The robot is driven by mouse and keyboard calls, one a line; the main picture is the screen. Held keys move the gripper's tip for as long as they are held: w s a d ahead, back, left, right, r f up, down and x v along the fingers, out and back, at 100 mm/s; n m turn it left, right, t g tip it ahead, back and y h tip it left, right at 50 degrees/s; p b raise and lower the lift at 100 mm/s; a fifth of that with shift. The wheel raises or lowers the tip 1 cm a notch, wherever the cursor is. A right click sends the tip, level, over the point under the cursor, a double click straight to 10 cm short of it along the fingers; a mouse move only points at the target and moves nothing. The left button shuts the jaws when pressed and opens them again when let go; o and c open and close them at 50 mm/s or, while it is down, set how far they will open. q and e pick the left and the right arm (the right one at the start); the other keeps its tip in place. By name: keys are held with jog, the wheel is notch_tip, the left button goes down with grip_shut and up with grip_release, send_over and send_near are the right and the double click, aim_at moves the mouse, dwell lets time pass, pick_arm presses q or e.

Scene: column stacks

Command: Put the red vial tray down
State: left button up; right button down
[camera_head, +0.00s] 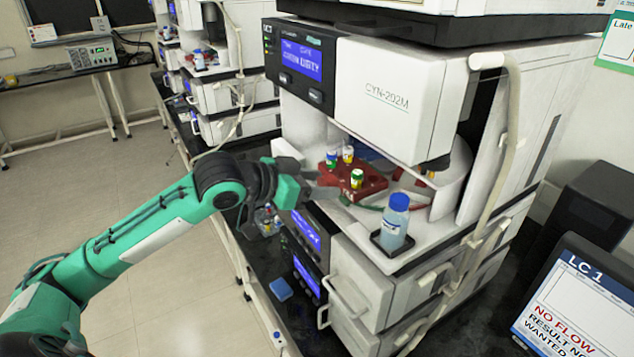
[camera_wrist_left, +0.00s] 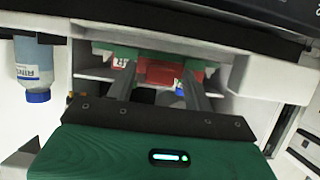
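The red vial tray (camera_head: 338,177) is in the open bay of the white CYN-202M instrument, with small vials with coloured bands standing upright in it. My left gripper (camera_head: 318,180) reaches in from the left, its fingers at the tray's near left side. In the left wrist view, which shows the scene upside down, the red tray (camera_wrist_left: 158,71) is between the two fingers, and they appear closed against its sides. I cannot tell whether the tray's underside touches the bay floor. My right gripper is out of view.
A blue-capped bottle (camera_head: 395,221) stands in a dark holder on the white ledge, right of the tray. The instrument's housing (camera_head: 385,95) overhangs the bay. A pale tube (camera_head: 508,130) runs down its right side. A small blue object (camera_head: 281,289) lies on the dark bench.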

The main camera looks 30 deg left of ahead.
pick_arm(q)
jog(key=shift+r, duration=0.1)
jog(key=shift+s+a, duration=0.1)
jog(key=b+v, duration=0.5)
jog(key=v, duration=0.6)
jog(key=shift+s+r, duration=0.25)
jog(key=shift+s, duration=0.05)
